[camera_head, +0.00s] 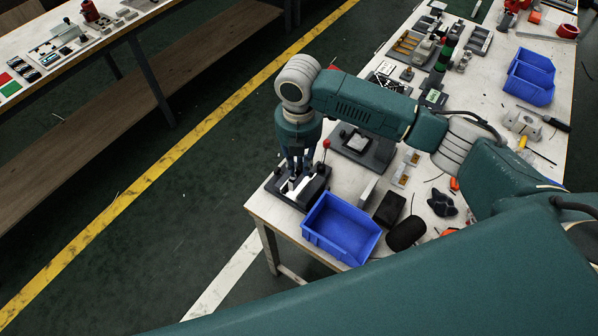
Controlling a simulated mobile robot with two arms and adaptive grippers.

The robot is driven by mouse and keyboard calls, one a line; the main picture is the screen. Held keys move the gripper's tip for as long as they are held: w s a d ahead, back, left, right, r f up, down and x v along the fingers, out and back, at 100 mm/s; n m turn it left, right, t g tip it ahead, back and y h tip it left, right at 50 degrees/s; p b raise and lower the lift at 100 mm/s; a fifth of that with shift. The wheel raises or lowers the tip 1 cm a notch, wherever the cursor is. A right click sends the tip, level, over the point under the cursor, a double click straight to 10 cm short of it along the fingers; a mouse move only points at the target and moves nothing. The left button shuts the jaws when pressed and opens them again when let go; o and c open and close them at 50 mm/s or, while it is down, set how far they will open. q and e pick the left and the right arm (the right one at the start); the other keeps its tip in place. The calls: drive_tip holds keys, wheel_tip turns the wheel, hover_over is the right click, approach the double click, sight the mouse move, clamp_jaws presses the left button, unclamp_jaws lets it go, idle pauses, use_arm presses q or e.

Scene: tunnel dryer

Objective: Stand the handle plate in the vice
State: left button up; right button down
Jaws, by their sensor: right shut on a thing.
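My right gripper (296,176) points down at the near left corner of the white workbench, directly over the dark vice (314,198). It is shut on a small pale piece, which I take to be the handle plate (293,185). The plate shows only in part between the fingers and the vice. I cannot tell whether it is seated between the jaws or just above them. A lever with a red knob (326,144) rises behind the vice. My left gripper is not in view.
An empty blue bin (342,228) stands right beside the vice. Black blocks and a black knob (442,203) lie to its right. A dark fixture (364,150) stands behind. Another blue bin (530,77) is farther back. Green floor lies open left of the workbench.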

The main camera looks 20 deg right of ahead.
sight(299, 173)
wheel_tip(299, 173, down, 4)
drive_tip(key=shift+p, duration=0.3)
drive_tip(key=shift+f, duration=0.6)
drive_tip(key=shift+f, duration=0.15)
drive_tip(key=c, duration=1.6)
unclamp_jaws()
drive_tip(key=shift+o, duration=0.2)
wheel_tip(299, 173, up, 12)
drive_tip(key=shift+r+b, duration=0.2)
drive_tip(key=shift+b, duration=0.6)
